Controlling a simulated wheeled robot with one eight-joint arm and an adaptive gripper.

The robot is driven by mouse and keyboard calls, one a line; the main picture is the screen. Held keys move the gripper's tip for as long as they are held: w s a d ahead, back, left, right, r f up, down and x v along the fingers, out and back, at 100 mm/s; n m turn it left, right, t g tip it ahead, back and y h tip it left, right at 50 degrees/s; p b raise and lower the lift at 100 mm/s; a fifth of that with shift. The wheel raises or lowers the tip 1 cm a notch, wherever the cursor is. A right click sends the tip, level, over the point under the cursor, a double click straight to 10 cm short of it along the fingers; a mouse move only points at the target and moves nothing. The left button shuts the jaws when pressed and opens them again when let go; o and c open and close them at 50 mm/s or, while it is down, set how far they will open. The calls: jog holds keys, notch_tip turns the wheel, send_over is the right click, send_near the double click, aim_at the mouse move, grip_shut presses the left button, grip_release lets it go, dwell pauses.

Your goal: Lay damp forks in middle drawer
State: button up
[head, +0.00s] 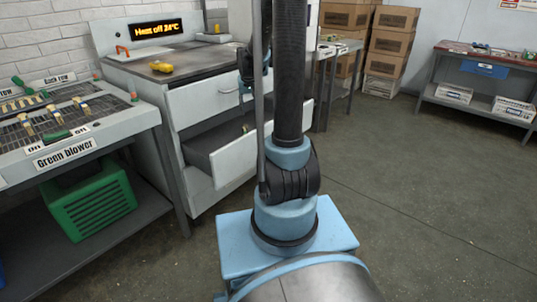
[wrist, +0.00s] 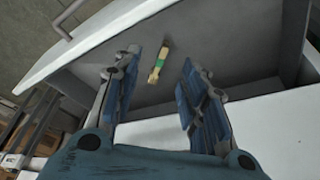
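The middle drawer (head: 236,160) of the grey cabinet is pulled open in the head view. The wrist view looks down into its grey interior, with its white front panel (wrist: 90,50) along the upper left. One small wooden fork (wrist: 158,62) with a green band lies on the drawer floor, its shape too small to make out fully. My gripper (wrist: 161,57) is open above the drawer, and the fork shows between its parted fingers, apart from them. In the head view my gripper is mostly hidden by my arm. Several similar pieces (head: 50,126) lie on the green blower rack at left.
The cabinet top (head: 180,70) holds a yellow object (head: 161,68) and a display reading "Heat off 24°C" (head: 154,30). A green crate (head: 88,200) sits under the blower rack. Cardboard boxes (head: 391,42) and a workbench (head: 490,60) stand behind. The floor at right is clear.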

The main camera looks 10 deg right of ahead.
jog(key=s+f+n+g, duration=0.1)
jog(key=s, duration=3.5)
jog(key=shift+s+a+f+g+y, duration=0.15)
jog(key=shift+f+g+y, duration=0.15)
jog(key=shift+f, duration=0.05)
jog(key=shift+w+f, duration=0.2)
jog(key=shift+w, duration=0.25)
jog(key=shift+c, duration=0.3)
